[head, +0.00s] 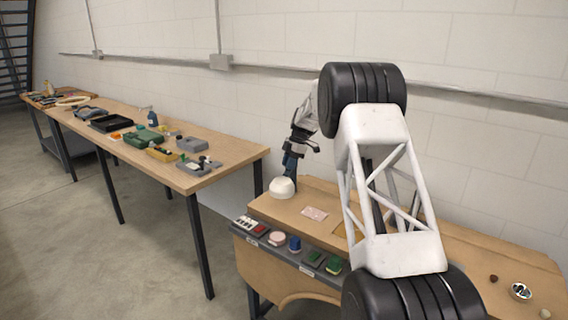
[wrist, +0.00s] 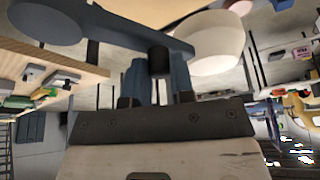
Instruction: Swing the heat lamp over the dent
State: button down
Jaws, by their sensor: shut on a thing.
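The heat lamp shows a white dome-shaped head (head: 282,187) at the left end of the near bench in the head view. In the wrist view, the pale lamp head (wrist: 218,48) is right of the fingers, on a dark grey arm (wrist: 110,28) that runs left to a round dark end. My gripper (head: 290,165) is just above the lamp head in the head view. In the wrist view, my gripper (wrist: 160,75) has its blue fingers shut on a dark knob beneath the lamp arm. I cannot make out a dent in either view.
The near bench (head: 270,208) holds a pinkish card (head: 314,213). A grey front tray (head: 285,254) holds several small items. A shiny round thing (head: 521,291) lies at the right. A long table (head: 225,172) with tools stands left. A white wall runs behind.

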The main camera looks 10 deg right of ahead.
jog(key=shift+d+n+g+h, duration=0.6)
jog(key=shift+d+n, duration=0.9)
jog(key=shift+n, duration=0.6)
jog(key=shift+d+n+g+h, duration=0.55)
jog(key=shift+d+n, duration=0.9)
jog(key=shift+n, duration=0.65)
jog(key=c, duration=1)
grip_release()
jog(key=shift+r, duration=0.15)
jog(key=shift+v, duration=3.8)
jog(key=shift+d, duration=0.1)
